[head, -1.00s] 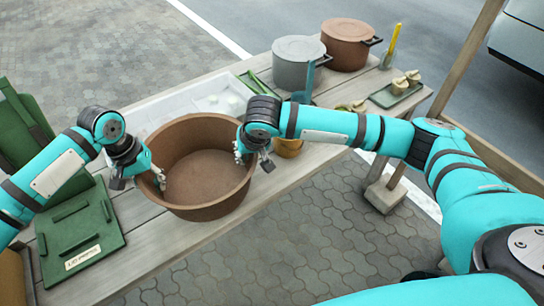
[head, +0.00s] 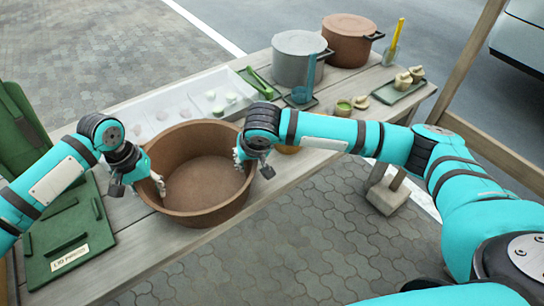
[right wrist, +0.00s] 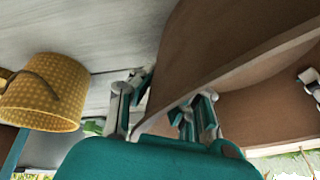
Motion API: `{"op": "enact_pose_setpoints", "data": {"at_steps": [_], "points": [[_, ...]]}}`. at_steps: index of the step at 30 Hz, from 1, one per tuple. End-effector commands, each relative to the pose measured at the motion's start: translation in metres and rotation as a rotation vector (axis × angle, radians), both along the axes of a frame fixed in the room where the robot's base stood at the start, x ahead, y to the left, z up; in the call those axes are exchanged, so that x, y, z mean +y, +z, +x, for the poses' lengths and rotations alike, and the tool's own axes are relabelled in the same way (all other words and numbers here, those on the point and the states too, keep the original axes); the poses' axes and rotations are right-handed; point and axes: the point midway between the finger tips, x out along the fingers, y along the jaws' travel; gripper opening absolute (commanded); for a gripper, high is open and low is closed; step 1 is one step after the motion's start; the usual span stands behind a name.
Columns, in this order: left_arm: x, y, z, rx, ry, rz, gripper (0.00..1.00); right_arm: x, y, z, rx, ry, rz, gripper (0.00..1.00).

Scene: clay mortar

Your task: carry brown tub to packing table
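The brown tub (head: 205,208) is wide, round, open and looks empty. It is upright at the table's front edge in the head view, its near side overlapping that edge. Whether its base touches the wood is hidden. My left gripper (head: 157,182) is shut on the tub's left rim. My right gripper (head: 240,154) is shut on its right rim. In the right wrist view, the fingers of this gripper (right wrist: 165,112) stand on both sides of the tub wall (right wrist: 205,60).
A yellow dotted bucket (right wrist: 45,92) is close beside my right gripper. Paving in front is clear.

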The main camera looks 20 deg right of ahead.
Motion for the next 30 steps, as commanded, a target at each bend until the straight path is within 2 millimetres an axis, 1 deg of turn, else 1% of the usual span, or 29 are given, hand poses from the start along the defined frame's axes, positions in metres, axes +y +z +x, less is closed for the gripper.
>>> {"op": "enact_pose_setpoints", "data": {"at_steps": [1, 3, 4, 11, 14, 17, 20, 24, 30], "points": [[0.0, 0.002, 0.0, 0.0, 0.001, 0.0, 0.17, 0.0, 0.002, 0.0, 0.0, 0.0, -0.001, 0.17], [0.0, 0.002, 0.0, 0.0, 0.0, 0.0, 0.26, 0.0, 0.002, 0.0, 0.0, 0.0, 0.0, 0.26], [0.0, 0.002, 0.0, 0.0, 0.0, -0.001, 0.29, 0.0, 0.002, 0.0, 0.0, 0.0, 0.001, 0.29], [-0.001, 0.002, 0.0, 0.0, -0.001, -0.002, 0.29, 0.001, 0.002, 0.0, 0.0, 0.002, 0.002, 0.29], [0.0, 0.007, 0.0, -0.001, -0.001, -0.003, 0.29, 0.001, 0.002, 0.0, 0.0, 0.002, 0.002, 0.29], [0.002, 0.018, 0.001, -0.003, -0.001, -0.003, 0.29, 0.001, 0.002, 0.0, 0.0, 0.003, 0.003, 0.29], [0.005, 0.038, 0.002, -0.005, -0.001, -0.004, 0.29, 0.001, 0.002, 0.0, 0.0, 0.003, 0.003, 0.29], [0.01, 0.068, 0.002, -0.004, -0.001, -0.004, 0.29, 0.002, 0.002, 0.0, 0.0, 0.003, 0.003, 0.29], [0.016, 0.103, 0.003, -0.002, 0.0, -0.002, 0.29, 0.002, 0.002, 0.0, 0.0, 0.003, 0.003, 0.29]]}}
